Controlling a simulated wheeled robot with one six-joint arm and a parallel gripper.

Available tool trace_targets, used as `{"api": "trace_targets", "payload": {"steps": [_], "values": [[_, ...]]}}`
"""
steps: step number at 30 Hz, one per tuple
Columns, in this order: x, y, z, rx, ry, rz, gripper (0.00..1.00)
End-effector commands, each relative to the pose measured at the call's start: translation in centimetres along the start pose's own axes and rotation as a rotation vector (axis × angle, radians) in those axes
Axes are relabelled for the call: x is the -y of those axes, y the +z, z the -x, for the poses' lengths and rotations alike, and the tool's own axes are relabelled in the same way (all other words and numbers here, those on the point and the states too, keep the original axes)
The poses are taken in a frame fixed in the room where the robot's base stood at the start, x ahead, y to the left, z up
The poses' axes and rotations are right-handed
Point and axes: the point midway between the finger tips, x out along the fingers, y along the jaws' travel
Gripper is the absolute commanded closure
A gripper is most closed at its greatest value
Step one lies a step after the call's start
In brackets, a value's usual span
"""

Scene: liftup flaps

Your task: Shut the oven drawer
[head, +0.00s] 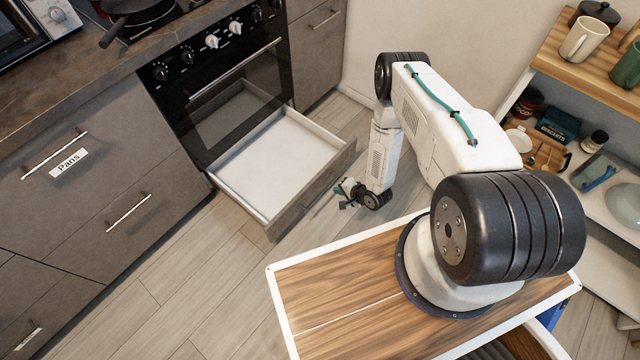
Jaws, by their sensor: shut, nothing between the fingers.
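The oven drawer (277,162) is pulled out below the black oven (222,84). Its white inside is empty and its grey-brown front panel (312,192) faces my base. My gripper (346,194) is low, just outside the right part of the drawer front. It looks small and dark here, shut and holding nothing. I cannot tell whether its fingertips touch the front panel.
Grey cabinets with bar handles stand left of the oven, one labelled Pans (68,162). A pan (137,12) sits on top. A shelf (590,75) with mugs and jars stands at the right. Wooden floor (185,268) is clear before the cabinets.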

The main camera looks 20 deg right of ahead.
Motion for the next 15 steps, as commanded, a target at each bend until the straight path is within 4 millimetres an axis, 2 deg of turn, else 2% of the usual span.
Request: {"api": "trace_targets", "payload": {"steps": [11,15], "values": [[-0.1,0.1,-8.0,0.002,0.001,0.005,1.00],[1.4,0.1,-9.7,0.001,0.000,0.005,1.00]]}}
